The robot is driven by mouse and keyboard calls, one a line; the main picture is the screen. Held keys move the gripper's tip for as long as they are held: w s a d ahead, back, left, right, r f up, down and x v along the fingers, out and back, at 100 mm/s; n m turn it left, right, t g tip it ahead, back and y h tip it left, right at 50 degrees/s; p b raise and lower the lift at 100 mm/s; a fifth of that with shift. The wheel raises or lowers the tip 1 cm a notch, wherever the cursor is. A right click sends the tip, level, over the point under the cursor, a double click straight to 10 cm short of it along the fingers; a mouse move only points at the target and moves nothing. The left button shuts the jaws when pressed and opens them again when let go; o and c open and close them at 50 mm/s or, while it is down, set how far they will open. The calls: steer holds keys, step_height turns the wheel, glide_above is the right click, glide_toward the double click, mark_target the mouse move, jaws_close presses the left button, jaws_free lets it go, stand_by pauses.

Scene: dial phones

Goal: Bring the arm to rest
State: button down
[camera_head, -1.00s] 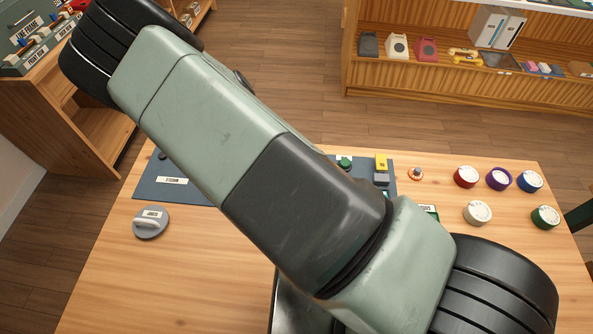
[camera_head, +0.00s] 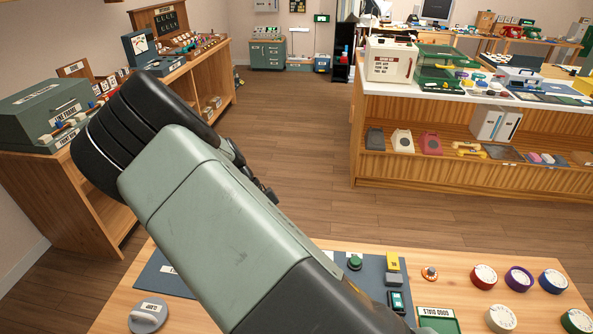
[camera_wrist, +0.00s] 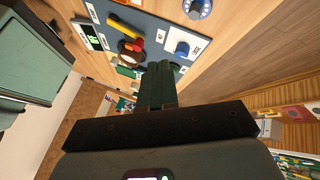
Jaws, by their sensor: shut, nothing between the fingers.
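My arm crosses the head view diagonally from the upper left to the bottom, above the wooden table (camera_head: 115,305). My gripper shows in the wrist view (camera_wrist: 160,84) with its two dark green fingers together and nothing between them. In the head view, dark parts of the gripper end stick out behind the arm, mostly hidden by it. In the wrist view the fingers point towards a grey-blue mat (camera_wrist: 150,22) with tools and a dial on it, and look apart from it.
A side bench with a green box (camera_head: 45,105) stands left, close to my arm. A wooden shelf unit (camera_head: 450,175) stands behind; open floor lies between.

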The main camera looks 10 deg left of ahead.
steer(key=x, duration=0.9)
steer(key=shift+d, duration=0.15)
steer(key=shift+s+d+f, duration=0.4)
steer(key=shift+s+f, duration=0.05)
steer(key=shift+f, duration=0.1)
steer(key=shift+s+a+n+t, duration=0.4)
steer(key=shift+n+t, duration=0.1)
steer(key=shift+n, duration=0.3)
steer(key=s+n+t, duration=0.1)
steer(key=n, duration=0.1)
steer(key=s+a+n+t, duration=0.1)
steer(key=n+t, duration=0.1)
steer(key=n, duration=0.1)
steer(key=shift+s+a+r, duration=0.1)
steer(key=shift+s, duration=0.3)
steer(key=shift+s+a+n+t, duration=0.2)
steer(key=shift+n+t, duration=0.1)
steer(key=shift+n, duration=0.1)
steer(key=shift+w, duration=0.1)
